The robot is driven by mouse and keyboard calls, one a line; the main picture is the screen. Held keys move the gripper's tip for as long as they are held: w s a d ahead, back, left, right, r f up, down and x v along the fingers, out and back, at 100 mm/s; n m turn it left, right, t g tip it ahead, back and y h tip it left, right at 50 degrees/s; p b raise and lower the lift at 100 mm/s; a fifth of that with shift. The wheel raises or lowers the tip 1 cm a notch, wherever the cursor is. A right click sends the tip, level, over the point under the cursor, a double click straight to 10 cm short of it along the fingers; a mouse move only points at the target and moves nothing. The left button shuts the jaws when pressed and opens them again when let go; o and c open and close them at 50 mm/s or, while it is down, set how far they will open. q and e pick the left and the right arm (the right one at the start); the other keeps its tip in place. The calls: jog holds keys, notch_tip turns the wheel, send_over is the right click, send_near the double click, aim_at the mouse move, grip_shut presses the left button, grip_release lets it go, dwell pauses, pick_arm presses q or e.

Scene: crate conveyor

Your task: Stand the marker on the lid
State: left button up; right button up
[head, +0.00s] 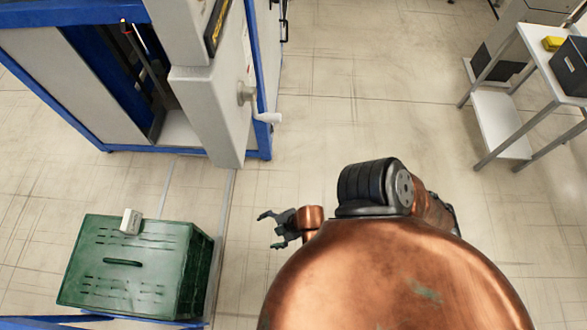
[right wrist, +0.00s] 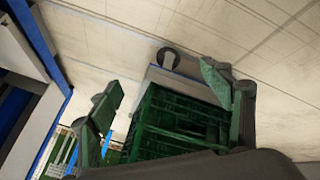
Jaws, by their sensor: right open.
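A green crate (head: 90,262) stands at the lower left of the head view. Its top face has rows of slots and a dark handle, and I take this face for the lid. A small white block (head: 131,221) sits at the lid's far edge; it may be the marker, but I cannot tell for sure. My right gripper (head: 270,230) is open and empty, to the right of the crate and apart from it. In the right wrist view, green crate work (right wrist: 180,122) shows between and beyond the spread fingers. My left gripper is out of view.
A blue-framed grey machine (head: 215,110) with a white crank handle stands at the upper left. A metal table (head: 545,70) with a dark bin (head: 570,68) and a yellow item is at the upper right. Blue rails (head: 100,319) show below the crate. The middle floor is clear.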

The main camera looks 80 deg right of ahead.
jog(key=s+a+m+g+y, duration=0.2)
jog(key=s+a+m+g, duration=0.2)
jog(key=s, duration=0.8)
jog(key=a+m, duration=0.2)
jog(key=m, duration=0.1)
jog(key=shift+s+a+r, duration=0.15)
jog(key=shift+s+a, duration=0.1)
jog(key=shift+a, duration=0.15)
